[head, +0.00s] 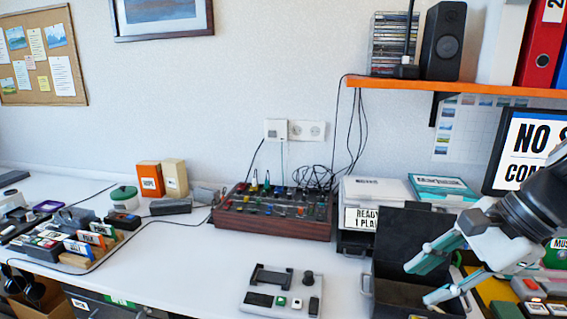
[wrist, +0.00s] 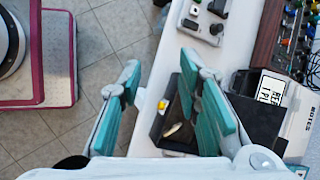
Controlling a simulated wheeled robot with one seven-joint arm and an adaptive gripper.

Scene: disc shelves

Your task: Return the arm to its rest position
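My gripper (head: 432,280) is at the right of the head view, above an open dark box (head: 400,250) on the white desk. Its two teal-padded fingers are spread apart with nothing between them. In the wrist view my gripper (wrist: 165,105) also shows open, with the floor and the desk edge between the fingers. The dark box (wrist: 158,140) lies below, partly hidden by one finger. A small yellow thing and a pale thing show in or at it.
A grey device with a knob (head: 283,292) lies left of the box. A mixer (head: 275,213) sits behind it. An orange shelf (head: 450,88) with a speaker (head: 443,40) hangs above. A sign (head: 520,150) stands at the right, close to my arm. The desk's front middle (head: 190,270) is clear.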

